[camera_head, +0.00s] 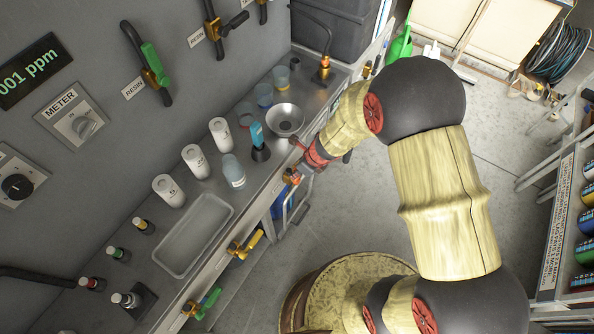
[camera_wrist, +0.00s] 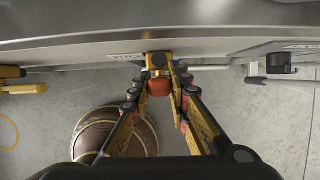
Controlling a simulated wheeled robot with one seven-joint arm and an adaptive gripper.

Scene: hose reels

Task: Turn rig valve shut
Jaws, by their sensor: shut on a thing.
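A valve with an orange-red handle (camera_wrist: 160,88) and a yellow-and-black body (camera_wrist: 159,61) sits on the front edge of the counter. In the wrist view my gripper (camera_wrist: 162,76) is shut on this handle, one finger on each side. In the head view the valve (camera_head: 291,177) shows at the counter's front, partly hidden by the gripper and wrist.
A yellow-handled valve (camera_head: 249,243) and a green-handled valve (camera_head: 208,302) are farther along the counter front. White jars (camera_head: 195,160), a grey tray (camera_head: 231,208) and a metal bowl (camera_head: 285,119) stand on top. A hose-reel rack (camera_head: 563,225) is at right; floor between is clear.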

